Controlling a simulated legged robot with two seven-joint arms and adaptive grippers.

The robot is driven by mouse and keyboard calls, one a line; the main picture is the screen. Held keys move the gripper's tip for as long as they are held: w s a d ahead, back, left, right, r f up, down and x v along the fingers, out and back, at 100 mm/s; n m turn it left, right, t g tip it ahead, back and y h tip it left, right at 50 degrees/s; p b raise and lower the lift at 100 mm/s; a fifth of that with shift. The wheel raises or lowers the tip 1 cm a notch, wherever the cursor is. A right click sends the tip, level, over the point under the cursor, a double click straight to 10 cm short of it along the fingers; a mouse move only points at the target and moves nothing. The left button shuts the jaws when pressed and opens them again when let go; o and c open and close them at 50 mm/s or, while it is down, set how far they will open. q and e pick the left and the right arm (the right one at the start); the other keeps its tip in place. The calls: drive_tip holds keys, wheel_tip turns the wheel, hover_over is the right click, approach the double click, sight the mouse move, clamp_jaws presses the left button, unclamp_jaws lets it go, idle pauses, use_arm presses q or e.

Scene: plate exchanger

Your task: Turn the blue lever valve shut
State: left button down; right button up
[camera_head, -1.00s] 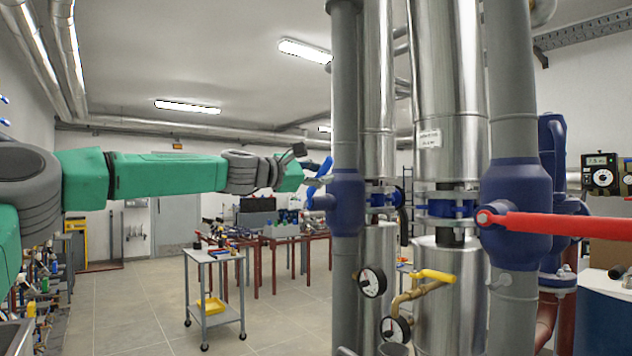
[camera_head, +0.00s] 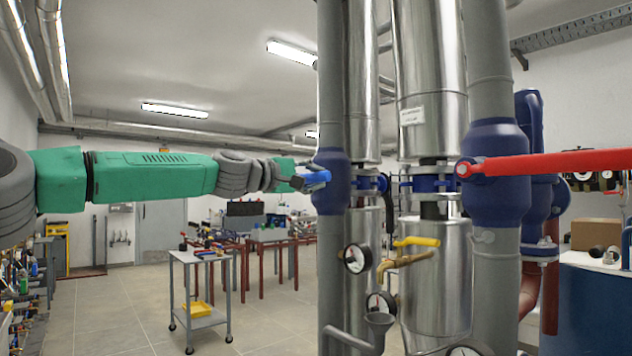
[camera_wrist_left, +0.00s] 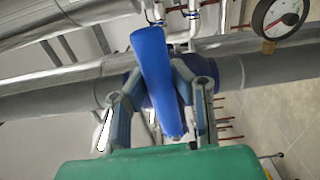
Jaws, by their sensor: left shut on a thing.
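The blue lever (camera_head: 312,181) sits on the left side of the dark blue valve body (camera_head: 332,182) on the grey vertical pipe. In the head view the lever looks short and points toward me. My left gripper (camera_head: 296,178) is at the lever, its arm coming in from the left. In the left wrist view the blue lever (camera_wrist_left: 155,80) lies lengthwise between the two fingers of my left gripper (camera_wrist_left: 160,92), which are shut on it. The lever hides part of the valve body behind it. My right gripper is not in view.
A red lever (camera_head: 550,164) on the right-hand valve sticks out to the right. A yellow-handled small valve (camera_head: 416,241) and a gauge (camera_head: 356,258) sit low between the pipes. A grey trolley (camera_head: 200,258) stands on the open floor at left.

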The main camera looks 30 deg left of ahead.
use_arm(q)
drive_tip(key=shift+d+f+m, duration=0.1)
drive_tip(key=shift+f+m, duration=0.2)
drive_tip(key=shift+f, duration=0.45)
drive_tip(key=c, duration=1.5)
unclamp_jaws()
drive_tip(key=shift+o, duration=0.8)
drive_tip(key=shift+r, duration=0.1)
drive_tip(key=shift+a+r, duration=0.15)
drive_tip(key=shift+a, duration=0.05)
drive_tip(key=shift+s+a+r, duration=0.1)
drive_tip(key=shift+s, duration=0.15)
drive_tip(key=v, duration=1.1)
drive_tip(key=shift+s+a+f, duration=0.15)
drive_tip(key=shift+a+f, duration=0.05)
drive_tip(key=shift+f, duration=0.05)
